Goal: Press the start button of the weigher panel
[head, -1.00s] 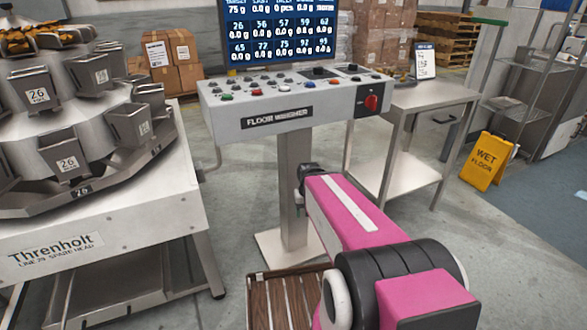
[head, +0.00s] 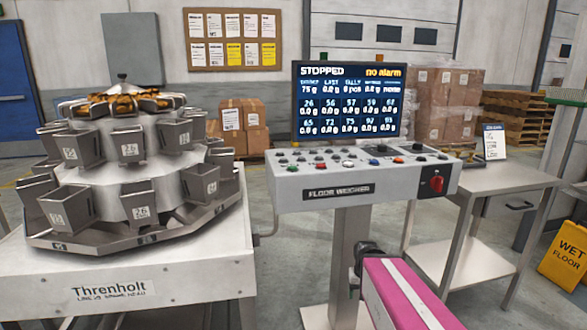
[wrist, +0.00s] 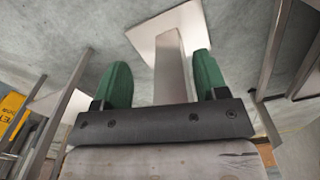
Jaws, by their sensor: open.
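The weigher panel (head: 300,188) is a light grey sloped console labelled "FLOOR WEIGHER", on a grey post. Its top carries small buttons in several colours, including green ones at the left, a white button (head: 348,164) and an orange one. Their labels are too small to read, so I cannot tell which is the start button. A red rotary switch (head: 437,184) sits on a black plate at the front right. In the wrist view my gripper (wrist: 161,62) has two green fingers spread apart, with nothing between them. The panel's post and base plate show beyond. In the head view my arm ends below the panel, apart from it.
A screen (head: 348,100) behind the panel reads "STOPPED" and "no alarm". A multihead weigher (head: 125,205) stands at the left on a white frame. A steel table (head: 500,180) stands close at the right. A yellow wet floor sign (head: 565,258) is at the far right.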

